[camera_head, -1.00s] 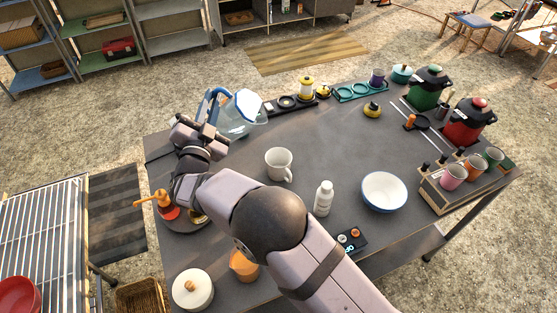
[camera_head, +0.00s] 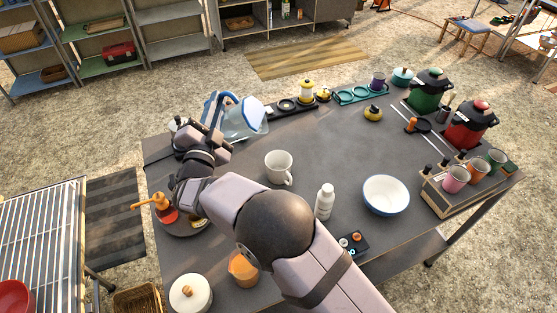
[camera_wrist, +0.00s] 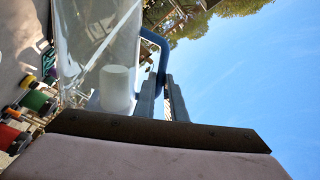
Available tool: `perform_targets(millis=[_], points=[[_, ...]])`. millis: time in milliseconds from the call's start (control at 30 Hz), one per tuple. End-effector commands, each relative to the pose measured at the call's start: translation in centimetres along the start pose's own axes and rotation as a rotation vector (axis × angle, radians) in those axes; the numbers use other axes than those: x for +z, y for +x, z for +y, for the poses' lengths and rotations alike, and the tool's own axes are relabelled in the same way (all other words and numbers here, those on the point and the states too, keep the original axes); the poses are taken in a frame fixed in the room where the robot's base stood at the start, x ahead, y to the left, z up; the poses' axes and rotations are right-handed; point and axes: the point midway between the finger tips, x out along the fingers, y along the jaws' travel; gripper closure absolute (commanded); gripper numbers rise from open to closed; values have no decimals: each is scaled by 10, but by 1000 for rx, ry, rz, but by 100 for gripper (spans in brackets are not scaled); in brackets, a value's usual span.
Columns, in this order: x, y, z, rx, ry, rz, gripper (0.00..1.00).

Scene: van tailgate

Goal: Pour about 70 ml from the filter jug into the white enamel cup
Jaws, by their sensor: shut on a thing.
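The filter jug (camera_head: 246,122) is clear with blue trim and a blue handle. It is at the back left of the table in the head view and looks tilted to the right. My gripper (camera_head: 216,132) is shut on the handle. The wrist view shows the clear jug wall (camera_wrist: 92,40), a white cylinder inside it and the blue handle (camera_wrist: 162,48) at my gripper (camera_wrist: 163,95). The white cup (camera_head: 278,168) stands upright in mid-table, in front and to the right of the jug, apart from it. Its inside bottom and the jug's water level are unclear.
A white bottle (camera_head: 325,201) and a blue-rimmed white bowl (camera_head: 386,196) stand right of the cup. An orange-handled pot (camera_head: 165,212) is left of my arm. Dark and teal trays (camera_head: 361,93) line the back edge. The table between cup and trays is clear.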

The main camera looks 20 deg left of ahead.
Motion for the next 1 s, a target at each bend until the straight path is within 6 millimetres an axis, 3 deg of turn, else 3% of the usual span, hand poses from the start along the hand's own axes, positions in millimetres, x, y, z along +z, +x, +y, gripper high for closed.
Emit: perform_targets(millis=[1000], points=[[-6, -3, 16, -6, 150, 34, 100]])
